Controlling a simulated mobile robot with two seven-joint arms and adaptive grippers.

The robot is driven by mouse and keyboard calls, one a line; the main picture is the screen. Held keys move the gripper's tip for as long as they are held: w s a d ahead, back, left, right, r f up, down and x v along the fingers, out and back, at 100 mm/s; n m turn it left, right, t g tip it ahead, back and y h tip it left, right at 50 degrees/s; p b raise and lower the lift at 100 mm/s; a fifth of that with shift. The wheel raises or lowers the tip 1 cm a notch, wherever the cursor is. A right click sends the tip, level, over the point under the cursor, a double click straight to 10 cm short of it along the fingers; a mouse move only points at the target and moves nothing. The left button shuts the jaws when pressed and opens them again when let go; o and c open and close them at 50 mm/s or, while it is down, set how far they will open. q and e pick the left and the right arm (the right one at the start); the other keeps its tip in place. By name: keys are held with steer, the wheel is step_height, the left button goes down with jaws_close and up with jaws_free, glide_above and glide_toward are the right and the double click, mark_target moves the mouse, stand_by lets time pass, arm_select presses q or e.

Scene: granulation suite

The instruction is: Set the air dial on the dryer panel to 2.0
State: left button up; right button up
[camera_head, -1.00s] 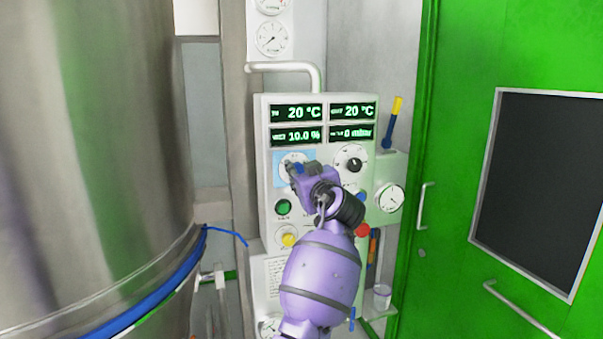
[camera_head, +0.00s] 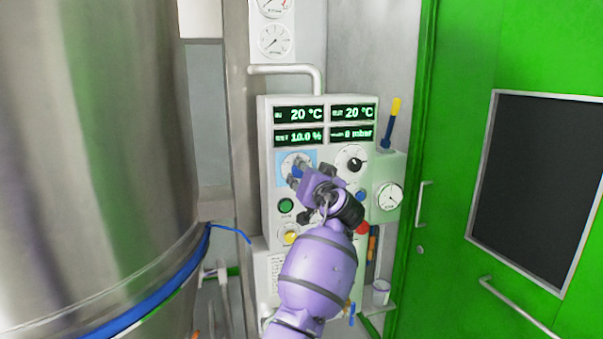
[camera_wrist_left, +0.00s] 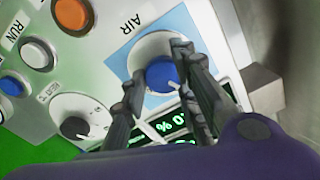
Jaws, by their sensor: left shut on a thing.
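The air dial (camera_wrist_left: 163,75) is a blue knob on a white disc, set on a light blue square marked AIR. In the head view, the dial's white disc (camera_head: 287,161) shows on the dryer panel (camera_head: 268,205), partly hidden by my gripper. My left gripper (camera_head: 297,174) is at the dial and shut on its blue knob. In the left wrist view its dark fingers (camera_wrist_left: 157,70) stand on either side of the knob. A white pointer mark shows on the knob's lower right; I cannot read the scale. My right gripper is not in view.
Beside the dial are another round dial (camera_head: 352,159), a green button (camera_head: 286,206) and a yellow one (camera_head: 291,238). Green displays (camera_head: 298,114) sit above. A large steel vessel (camera_head: 90,130) stands left, a green door (camera_head: 455,70) right.

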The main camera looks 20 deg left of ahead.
arm_select(q)
steer(key=m, duration=0.4)
steer(key=shift+d, duration=0.2)
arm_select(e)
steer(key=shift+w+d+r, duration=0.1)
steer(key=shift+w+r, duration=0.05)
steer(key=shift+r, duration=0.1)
arm_select(q)
steer(key=shift+f+m, duration=0.2)
steer(key=shift+m, duration=0.1)
steer(key=o, duration=1)
steer(key=shift+w+d, duration=0.1)
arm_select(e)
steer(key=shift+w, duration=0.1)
arm_select(q)
steer(key=v, duration=1.2)
